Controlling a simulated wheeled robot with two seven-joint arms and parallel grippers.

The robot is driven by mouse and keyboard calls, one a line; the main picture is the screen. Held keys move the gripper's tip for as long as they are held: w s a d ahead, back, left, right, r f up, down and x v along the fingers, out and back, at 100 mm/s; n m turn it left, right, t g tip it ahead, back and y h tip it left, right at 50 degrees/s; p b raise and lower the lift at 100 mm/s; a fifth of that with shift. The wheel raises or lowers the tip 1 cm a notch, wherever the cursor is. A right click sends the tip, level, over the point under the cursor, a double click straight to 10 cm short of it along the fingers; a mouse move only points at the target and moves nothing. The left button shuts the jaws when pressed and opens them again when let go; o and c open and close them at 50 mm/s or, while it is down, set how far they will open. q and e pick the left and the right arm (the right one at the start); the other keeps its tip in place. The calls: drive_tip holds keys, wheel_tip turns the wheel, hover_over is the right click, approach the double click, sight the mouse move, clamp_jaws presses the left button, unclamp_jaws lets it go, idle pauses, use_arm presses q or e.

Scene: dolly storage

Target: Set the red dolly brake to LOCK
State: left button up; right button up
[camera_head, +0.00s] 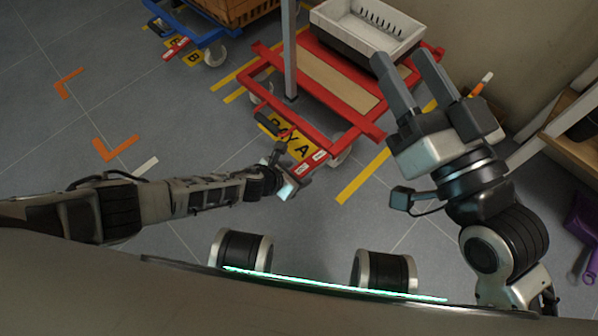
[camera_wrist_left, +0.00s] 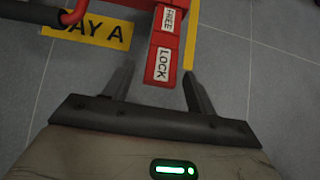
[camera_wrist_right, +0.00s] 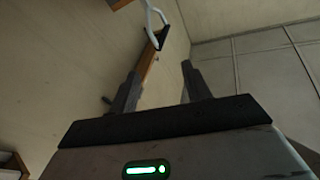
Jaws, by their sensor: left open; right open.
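The red dolly (camera_head: 372,128) stands at the upper middle of the head view. On its near corner is a red plate with a FREE label (camera_wrist_left: 169,20) and a LOCK label (camera_wrist_left: 163,64), LOCK being nearer to me. A black-ended bar with a red part (camera_head: 268,126) shows beside it; I cannot tell its exact setting. My left gripper (camera_wrist_left: 158,82) is open and empty, its fingers on either side of the LOCK end in the left wrist view; contact cannot be told. My right gripper (camera_head: 425,82) is open and empty, raised at the right.
A white crate (camera_head: 365,38) sits on the red dolly. A blue dolly (camera_head: 190,38) stands at the upper left. A yellow BAY A sign (camera_head: 298,149) lies on the floor near the plate. A wooden shelf (camera_head: 562,140) and a purple object (camera_head: 583,222) are at the right. Floor at left is clear.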

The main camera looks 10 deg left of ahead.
use_arm(q)
drive_tip(key=shift+w+d+f, duration=0.2)
drive_tip(key=shift+w+f, duration=0.05)
drive_tip(key=shift+f, duration=0.05)
drive_tip(key=c, duration=1)
drive_tip(key=shift+s+d+f+b, duration=0.15)
drive_tip(key=shift+f+b, duration=0.15)
drive_tip(key=shift+b, duration=0.3)
drive_tip(key=t+h+b, duration=0.1)
drive_tip(key=b, duration=0.1)
drive_tip(key=shift+f+b, duration=0.15)
drive_tip(key=shift+b, duration=0.2)
drive_tip(key=o, duration=1)
use_arm(e)
wheel_tip(320, 180, up, 7)
drive_tip(key=s+n+t+y, duration=0.1)
drive_tip(key=n+y, duration=0.5)
drive_tip(key=n, duration=0.2)
drive_tip(key=shift+s+y, duration=0.15)
drive_tip(key=shift+y, duration=0.15)
use_arm(q)
drive_tip(key=shift+a, duration=0.2)
